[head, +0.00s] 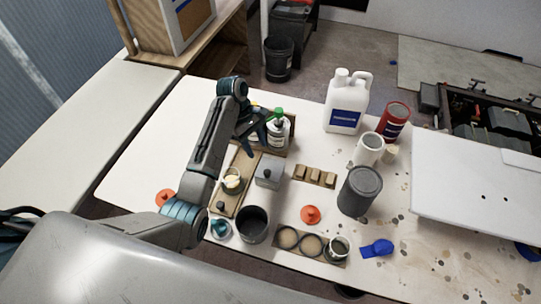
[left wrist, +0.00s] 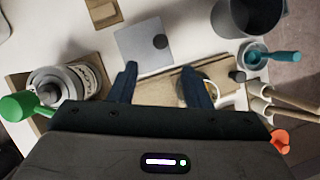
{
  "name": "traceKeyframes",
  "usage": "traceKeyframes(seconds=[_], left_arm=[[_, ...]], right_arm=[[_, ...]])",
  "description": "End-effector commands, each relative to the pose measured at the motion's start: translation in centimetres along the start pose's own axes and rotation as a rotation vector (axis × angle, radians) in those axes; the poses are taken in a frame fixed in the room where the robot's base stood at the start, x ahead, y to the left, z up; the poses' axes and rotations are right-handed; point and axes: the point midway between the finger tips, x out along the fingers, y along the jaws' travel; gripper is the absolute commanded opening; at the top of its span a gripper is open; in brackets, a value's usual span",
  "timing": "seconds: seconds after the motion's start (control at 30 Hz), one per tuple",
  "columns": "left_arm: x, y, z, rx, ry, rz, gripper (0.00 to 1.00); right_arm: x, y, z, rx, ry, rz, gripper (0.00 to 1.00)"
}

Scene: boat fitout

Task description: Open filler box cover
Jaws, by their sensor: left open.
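The filler box (head: 268,175) is a small grey box with its flat cover (head: 270,163) on top, near the middle of the white table. In the left wrist view the cover (left wrist: 138,50) is a grey square with a round dark knob (left wrist: 160,41). My left gripper (head: 255,130) hangs above the table, behind the box and a little to its left in the head view. In the left wrist view its two fingers (left wrist: 160,76) are apart with nothing between them, and the cover lies beyond the fingertips. My right gripper is not in view.
A bottle with a green top (head: 278,132) stands close beside my left gripper. A wooden board with a small cup (head: 233,181) lies left of the box. A dark pot (head: 253,224), wooden blocks (head: 316,176), a grey can (head: 359,191) and a white jug (head: 346,103) stand around.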

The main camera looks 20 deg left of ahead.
Motion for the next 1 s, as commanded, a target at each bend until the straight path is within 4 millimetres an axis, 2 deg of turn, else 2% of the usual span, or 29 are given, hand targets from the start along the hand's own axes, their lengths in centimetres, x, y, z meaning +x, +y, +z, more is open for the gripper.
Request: traceKeyframes(seconds=[0.13, 0.27, 0.33, 0.47, 0.57, 0.7, 0.83, 1.0], left_arm=[[1.0, 0.0, 0.0, -0.002, -0.003, -0.002, 0.44], [3.2, 0.0, -0.1, -0.002, -0.003, -0.002, 0.44], [3.9, 0.0, 0.2, -0.003, -0.004, -0.003, 0.44], [6.4, 0.0, 0.2, -0.003, -0.005, -0.003, 0.44], [8.1, -0.1, 0.2, -0.002, -0.002, -0.003, 0.44], [9.9, 0.0, 0.1, -0.002, -0.002, -0.002, 0.44], [10.6, 0.0, 0.1, -0.001, -0.001, -0.001, 0.44], [10.8, 0.0, 0.0, -0.001, 0.000, 0.000, 0.44]], right_arm=[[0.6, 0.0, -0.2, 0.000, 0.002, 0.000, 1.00], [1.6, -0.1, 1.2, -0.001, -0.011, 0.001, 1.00], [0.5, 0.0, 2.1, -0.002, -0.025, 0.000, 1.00], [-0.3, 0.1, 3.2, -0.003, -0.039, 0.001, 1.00], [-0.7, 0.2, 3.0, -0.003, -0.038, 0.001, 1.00], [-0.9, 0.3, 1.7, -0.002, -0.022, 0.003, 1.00], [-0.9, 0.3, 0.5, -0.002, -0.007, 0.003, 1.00], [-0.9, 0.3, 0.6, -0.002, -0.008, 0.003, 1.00]])
